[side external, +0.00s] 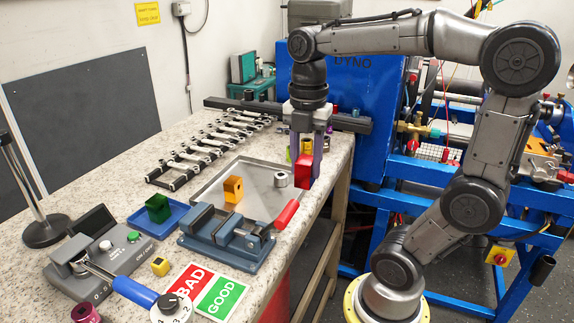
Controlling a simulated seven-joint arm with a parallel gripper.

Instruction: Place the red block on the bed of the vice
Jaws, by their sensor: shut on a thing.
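My gripper (306,158) points down above the right edge of the worktop, shut on the red block (303,174). The block hangs in the air behind and to the right of the vice, partly covered by the fingers. The blue-grey vice (232,250) stands at the front right edge of the worktop. Its two jaws stand apart, with its bed (226,226) in the gap between them; I see nothing on the bed. The vice's red handle (287,213) sticks out to the right, below the held block.
A metal tray (207,187) behind the vice holds an orange block (233,189) and a silver ring (281,180). A green block (158,207) sits on a blue tray (174,222) at the left. A switch box (98,266) and BAD/GOOD cards (190,287) lie in front.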

